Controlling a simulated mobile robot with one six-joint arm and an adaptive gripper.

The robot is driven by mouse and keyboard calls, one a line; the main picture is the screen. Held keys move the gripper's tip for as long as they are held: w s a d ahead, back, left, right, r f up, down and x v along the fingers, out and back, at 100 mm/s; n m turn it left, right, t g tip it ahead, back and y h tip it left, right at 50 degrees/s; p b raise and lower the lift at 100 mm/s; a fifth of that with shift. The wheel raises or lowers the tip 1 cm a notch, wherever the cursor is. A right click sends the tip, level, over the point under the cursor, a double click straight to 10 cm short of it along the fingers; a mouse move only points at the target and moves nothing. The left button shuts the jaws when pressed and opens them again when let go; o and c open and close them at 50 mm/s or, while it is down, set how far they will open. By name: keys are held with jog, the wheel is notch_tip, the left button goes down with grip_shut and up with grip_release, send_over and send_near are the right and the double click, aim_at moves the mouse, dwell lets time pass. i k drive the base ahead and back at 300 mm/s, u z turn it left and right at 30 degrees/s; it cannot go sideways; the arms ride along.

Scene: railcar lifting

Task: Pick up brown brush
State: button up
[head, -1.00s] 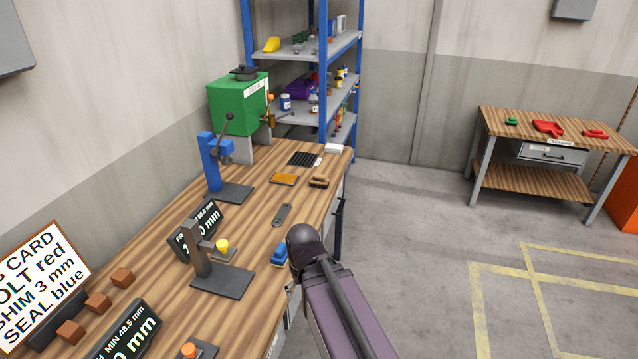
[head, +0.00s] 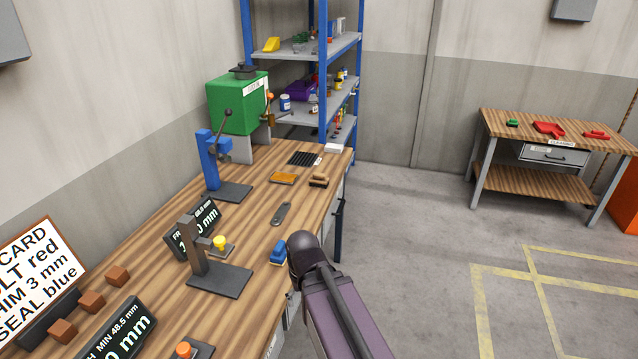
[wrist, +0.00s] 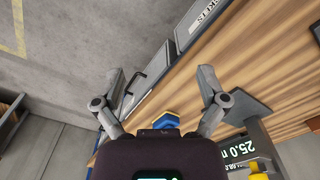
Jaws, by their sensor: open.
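The brown brush (head: 319,181), with a wooden back and dark underside, lies on the workbench (head: 262,215) near its right edge, beside an orange-brown pad (head: 284,178). My gripper (wrist: 160,76) shows in the wrist view with its two fingers spread wide and nothing between them. It is by the front edge of the bench, and the brown brush does not show in that view. In the head view my dark arm hides the gripper, well nearer than the brush. A blue brush-like block (head: 278,253) lies close to my arm; it also shows partly in the wrist view (wrist: 166,121).
A grey flat tool (head: 281,213) lies between the blue block and the brown brush. A dark gauge stand (head: 221,279), a blue press (head: 212,165) and a green box (head: 238,104) stand on the bench. A drawer handle juts from the bench front.

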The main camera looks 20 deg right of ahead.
aim_at(317, 179)
jog(key=z, duration=0.4)
jog(key=i, duration=1.25)
jog(key=z, duration=0.4)
